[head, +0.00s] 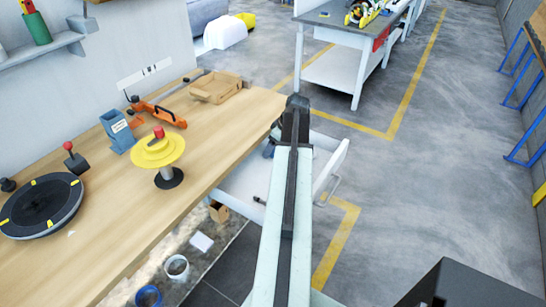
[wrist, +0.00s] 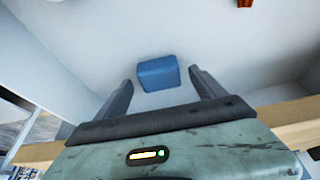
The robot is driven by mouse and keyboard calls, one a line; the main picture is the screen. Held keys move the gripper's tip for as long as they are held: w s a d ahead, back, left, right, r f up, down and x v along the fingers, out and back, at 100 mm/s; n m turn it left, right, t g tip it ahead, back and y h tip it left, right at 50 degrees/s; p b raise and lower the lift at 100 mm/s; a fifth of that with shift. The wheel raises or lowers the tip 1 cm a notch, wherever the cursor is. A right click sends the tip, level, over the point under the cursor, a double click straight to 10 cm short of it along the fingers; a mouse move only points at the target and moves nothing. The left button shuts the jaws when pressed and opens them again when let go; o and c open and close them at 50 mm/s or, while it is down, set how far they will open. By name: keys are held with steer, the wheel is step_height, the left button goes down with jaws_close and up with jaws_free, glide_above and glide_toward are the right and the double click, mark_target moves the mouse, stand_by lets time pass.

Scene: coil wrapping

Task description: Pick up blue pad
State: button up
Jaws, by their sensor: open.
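The blue pad (wrist: 158,73) lies on the white floor of an open drawer in the wrist view. My gripper (wrist: 160,77) is open, and its two dark fingers stand on either side of the pad in the picture. The fingers look clear of the pad, with a gap on both sides, and I cannot tell how far above it they are. In the head view my arm reaches over the open white drawer (head: 247,188). My gripper is mostly hidden there behind the arm, and the pad cannot be made out clearly.
The wooden table (head: 105,235) stands beside the drawer. On it are a yellow spool stand (head: 158,152), a blue holder (head: 117,131), an orange tool (head: 160,113), a cardboard tray (head: 216,87) and a black turntable (head: 41,206). Blue and white rolls (head: 148,297) lie below. Open floor is to the right.

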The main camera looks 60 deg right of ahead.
steer(key=shift+w+f, duration=0.1)
steer(key=shift+f, duration=0.15)
steer(key=shift+c, duration=0.3)
steer(key=c, duration=1.4)
steer(key=shift+r+p, duration=0.1)
steer(key=shift+p, duration=0.2)
steer(key=shift+r, duration=0.2)
steer(key=p+v, duration=0.3)
steer(key=shift+w+a+r+p, duration=0.15)
steer(key=shift+a+r+p, duration=0.15)
steer(key=shift+p, duration=0.1)
steer(key=s+a, duration=0.2)
steer(key=s, duration=0.2)
steer(key=s+a, duration=0.2)
steer(key=s, duration=0.3)
steer(key=s+a+r+p, duration=0.1)
steer(key=s+a, duration=0.2)
steer(key=s, duration=0.1)
steer(key=shift+s, duration=0.25)
